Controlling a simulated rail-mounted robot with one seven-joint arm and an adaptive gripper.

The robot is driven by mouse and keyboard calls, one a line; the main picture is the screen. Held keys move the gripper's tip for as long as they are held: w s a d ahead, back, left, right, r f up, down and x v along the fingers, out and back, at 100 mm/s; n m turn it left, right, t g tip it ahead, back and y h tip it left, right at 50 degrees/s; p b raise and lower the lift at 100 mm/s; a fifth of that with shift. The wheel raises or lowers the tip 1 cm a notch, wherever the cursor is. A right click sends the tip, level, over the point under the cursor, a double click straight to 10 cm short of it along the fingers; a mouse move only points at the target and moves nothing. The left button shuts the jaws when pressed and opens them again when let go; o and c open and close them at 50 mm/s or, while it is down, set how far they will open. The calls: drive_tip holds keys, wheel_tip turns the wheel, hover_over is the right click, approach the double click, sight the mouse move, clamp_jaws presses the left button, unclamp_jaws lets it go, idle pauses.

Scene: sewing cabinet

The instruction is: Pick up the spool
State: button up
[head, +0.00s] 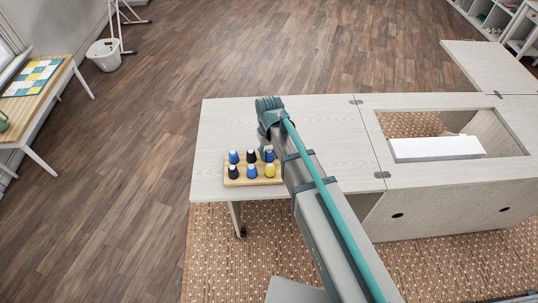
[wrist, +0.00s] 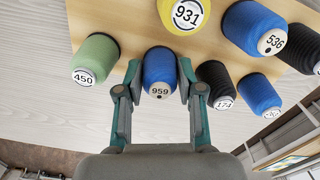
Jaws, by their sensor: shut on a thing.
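The wooden tray (head: 262,183) of spools sits at the left front of the cabinet's left leaf. My gripper (wrist: 160,72) is shut on the blue spool marked 959 (wrist: 159,62), with one finger on each side of it. In the head view this blue spool (head: 269,154) shows beside my gripper (head: 267,148), partly hidden by it. The spool appears in line with its neighbours; I cannot tell whether it is clear of the tray. A green spool marked 450 (wrist: 97,58) stands on one side and a black spool marked 174 (wrist: 216,82) on the other, close to a finger.
A yellow spool marked 931 (wrist: 184,14) and a blue one marked 536 (wrist: 252,27) stand behind. A blue spool (wrist: 258,92) is at the right. The cabinet leaf (head: 325,125) is clear behind my arm. An opening with a white block (head: 437,148) is to the right.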

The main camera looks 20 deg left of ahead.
sight(269, 152)
drive_tip(key=shift+r, duration=0.1)
drive_tip(key=shift+r+p, duration=0.5)
drive_tip(key=shift+r, duration=0.1)
wheel_tip(269, 152, up, 2)
drive_tip(key=shift+r+p, duration=0.2)
drive_tip(key=shift+p, duration=0.65)
drive_tip(key=s+d+r+p, duration=0.6)
drive_tip(key=s+d+r, duration=0.3)
drive_tip(key=s+d, duration=0.1)
drive_tip(key=shift+w+d+r, duration=0.1)
drive_tip(key=shift+w, duration=0.05)
